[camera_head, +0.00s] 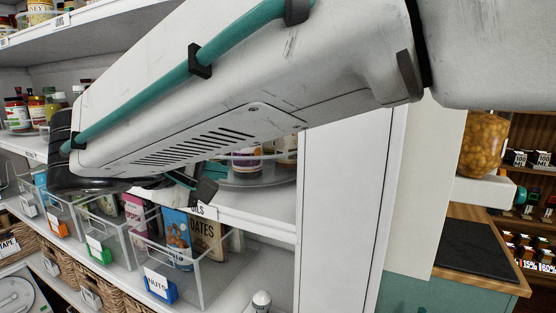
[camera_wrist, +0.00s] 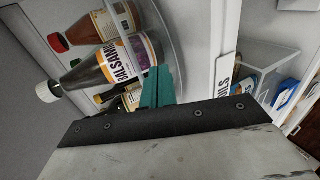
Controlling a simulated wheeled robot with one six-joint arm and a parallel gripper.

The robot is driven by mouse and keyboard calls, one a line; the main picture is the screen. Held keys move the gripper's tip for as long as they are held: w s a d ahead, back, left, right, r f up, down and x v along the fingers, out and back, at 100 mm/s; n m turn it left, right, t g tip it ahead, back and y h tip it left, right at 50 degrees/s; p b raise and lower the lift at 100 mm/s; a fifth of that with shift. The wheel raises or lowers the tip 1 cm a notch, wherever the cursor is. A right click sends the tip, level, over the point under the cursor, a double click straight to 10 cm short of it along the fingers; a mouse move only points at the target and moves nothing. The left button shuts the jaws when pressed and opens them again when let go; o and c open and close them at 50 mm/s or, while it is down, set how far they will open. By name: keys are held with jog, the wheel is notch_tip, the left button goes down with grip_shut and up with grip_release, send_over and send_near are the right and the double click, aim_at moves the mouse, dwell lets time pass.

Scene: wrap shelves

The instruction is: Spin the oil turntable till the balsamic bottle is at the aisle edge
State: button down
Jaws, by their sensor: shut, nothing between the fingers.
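The balsamic bottle (camera_wrist: 120,62), dark with a white cap and a "BALSAMIC" label, stands on the oil turntable (camera_wrist: 174,30) in the wrist view. That picture is turned sideways, so the bottle's cap points left. My gripper (camera_wrist: 158,88) has its teal fingers shut and empty, close beside the lower part of this bottle; I cannot tell whether they touch it. In the head view the turntable (camera_head: 245,181) sits behind the "OILS" label (camera_head: 202,209), mostly hidden by my arm. Which bottle shows there is unclear.
Another bottle (camera_wrist: 112,20) and a darker one (camera_wrist: 108,97) stand either side of the balsamic. A white shelf side panel (camera_head: 340,210) bounds the turntable on the right.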

jog(key=shift+w, duration=0.35)
jog(key=shift+a, duration=0.1)
jog(key=shift+w+a, duration=0.15)
jog(key=shift+a, duration=0.6)
jog(key=shift+w+a, duration=0.15)
jog(key=shift+a, duration=0.55)
jog(key=shift+w+a, duration=0.45)
jog(key=shift+a, duration=0.2)
jog(key=shift+w+a, duration=0.45)
jog(key=shift+a, duration=0.15)
